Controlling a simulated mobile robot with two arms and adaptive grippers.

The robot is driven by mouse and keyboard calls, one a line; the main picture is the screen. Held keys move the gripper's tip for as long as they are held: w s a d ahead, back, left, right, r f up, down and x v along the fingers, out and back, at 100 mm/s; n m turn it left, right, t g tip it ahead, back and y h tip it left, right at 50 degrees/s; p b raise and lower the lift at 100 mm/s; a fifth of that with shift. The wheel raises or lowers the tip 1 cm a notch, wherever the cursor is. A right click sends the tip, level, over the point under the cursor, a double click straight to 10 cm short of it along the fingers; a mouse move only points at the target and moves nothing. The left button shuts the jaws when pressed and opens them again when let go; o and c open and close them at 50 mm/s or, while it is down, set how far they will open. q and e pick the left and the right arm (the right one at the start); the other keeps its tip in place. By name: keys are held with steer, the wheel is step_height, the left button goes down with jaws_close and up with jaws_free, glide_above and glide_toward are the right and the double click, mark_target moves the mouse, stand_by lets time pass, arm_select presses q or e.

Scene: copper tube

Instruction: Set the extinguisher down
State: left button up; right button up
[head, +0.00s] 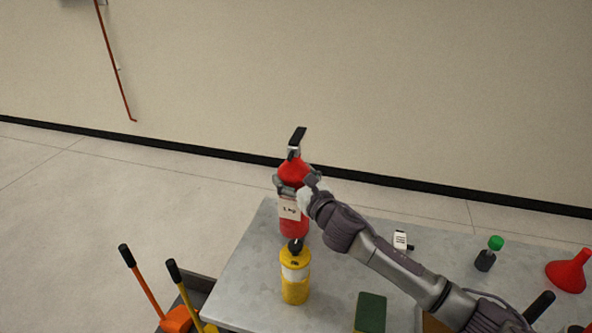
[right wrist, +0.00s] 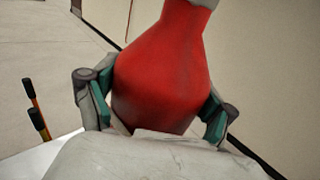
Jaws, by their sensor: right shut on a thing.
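The red extinguisher (head: 294,223) has a black handle on top and a white label. It is upright at the far left corner of the grey table (head: 238,290) in the head view. I cannot tell whether its base touches the table. My right gripper (head: 296,187) is shut around the upper body of the extinguisher. In the right wrist view the red body (right wrist: 160,75) fills the middle, with a finger of the right gripper (right wrist: 155,100) on each side. My left gripper is not in view.
A yellow bottle (head: 295,287) with a black top stands just in front of the extinguisher. A green-capped bottle (head: 486,257), a red funnel (head: 569,273) and a green sponge (head: 370,312) are on the table. Orange and yellow handled tools (head: 147,285) stand at the left.

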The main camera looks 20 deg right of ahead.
steer(key=shift+w+f, duration=0.1)
steer(key=shift+f, duration=0.6)
steer(key=o, duration=1.7)
steer(key=shift+f, duration=0.2)
steer(key=shift+c, duration=0.2)
steer(key=s+d, duration=0.2)
steer(key=s, duration=1)
steer(key=shift+b, duration=0.45)
steer(key=shift+s+d, duration=0.1)
